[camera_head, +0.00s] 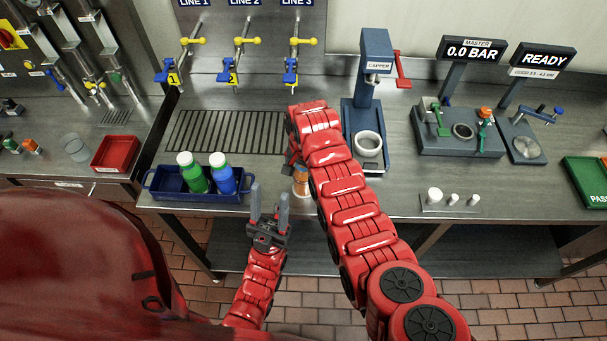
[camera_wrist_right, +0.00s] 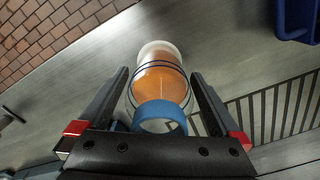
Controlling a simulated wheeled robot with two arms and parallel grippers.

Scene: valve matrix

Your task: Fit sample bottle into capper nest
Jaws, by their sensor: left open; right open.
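The sample bottle (camera_head: 301,181), with orange contents, stands on the bench, mostly hidden behind my right arm in the head view. The right wrist view shows the bottle (camera_wrist_right: 160,82) between the open fingers of my right gripper (camera_wrist_right: 157,90), with a blue ring at its near end and a white far end. Gaps show beside it; contact is not clear. My left gripper (camera_head: 269,205) is open and empty at the bench's front edge, left of the bottle. The blue capper (camera_head: 376,75) stands to the right; its nest is a white ring (camera_head: 368,143) on the base, which looks empty.
A blue tray (camera_head: 165,187) with a green and a blue bottle stands left of the bottle. A drain grate (camera_head: 225,132) lies behind. Right of the capper are small white pieces (camera_head: 434,196), a master gauge station (camera_head: 460,140) and a green tray (camera_head: 585,185).

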